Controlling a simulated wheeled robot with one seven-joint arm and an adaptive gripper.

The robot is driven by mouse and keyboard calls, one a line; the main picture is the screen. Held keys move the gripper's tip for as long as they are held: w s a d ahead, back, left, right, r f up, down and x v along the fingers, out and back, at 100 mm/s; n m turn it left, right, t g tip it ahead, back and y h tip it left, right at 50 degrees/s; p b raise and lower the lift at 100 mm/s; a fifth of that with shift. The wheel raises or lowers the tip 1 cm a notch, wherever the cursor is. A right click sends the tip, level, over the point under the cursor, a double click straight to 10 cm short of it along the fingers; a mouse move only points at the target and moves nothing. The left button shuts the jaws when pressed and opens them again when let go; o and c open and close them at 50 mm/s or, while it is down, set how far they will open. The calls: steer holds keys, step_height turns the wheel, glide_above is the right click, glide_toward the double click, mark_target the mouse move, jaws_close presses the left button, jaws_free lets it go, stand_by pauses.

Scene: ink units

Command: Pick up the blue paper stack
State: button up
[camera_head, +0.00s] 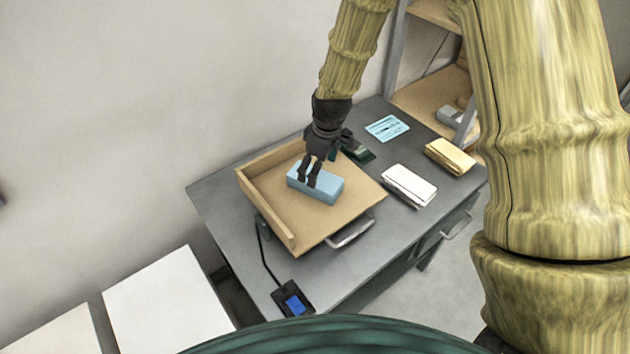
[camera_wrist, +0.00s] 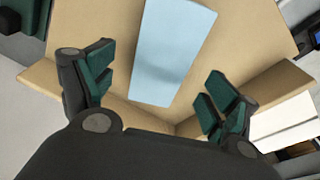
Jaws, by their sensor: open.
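The blue paper stack (camera_head: 326,190) is a light blue rectangular block lying flat in a shallow wooden tray (camera_head: 305,228) on the grey desk. My gripper (camera_head: 312,180) points down at the stack from above, over its left part in the head view. In the wrist view the stack (camera_wrist: 168,55) lies between the two open fingers of my gripper (camera_wrist: 160,75), with tray floor showing on both sides. The gripper holds nothing. I cannot tell exactly how high the fingertips are above the stack.
The tray has raised walls along its left and back sides. A green-black object (camera_head: 357,151) stands behind it. A light blue card (camera_head: 387,128), a white stack (camera_head: 409,186) and a yellow stack (camera_head: 450,157) lie to the right. A cabled device (camera_head: 292,299) sits at the front.

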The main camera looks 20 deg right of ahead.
steer(key=shift+w+a+f+p, duration=0.15)
steer(key=shift+f+p, duration=0.45)
steer(key=shift+f, duration=0.6)
steer(key=shift+w+a+f+p, duration=0.15)
steer(key=shift+f+p, duration=0.45)
steer(key=shift+f, duration=0.55)
steer(key=shift+s, duration=0.15)
steer(key=shift+c, duration=0.5)
steer(key=c, duration=1.4)
steer(key=shift+r, duration=0.2)
steer(key=shift+c, duration=0.2)
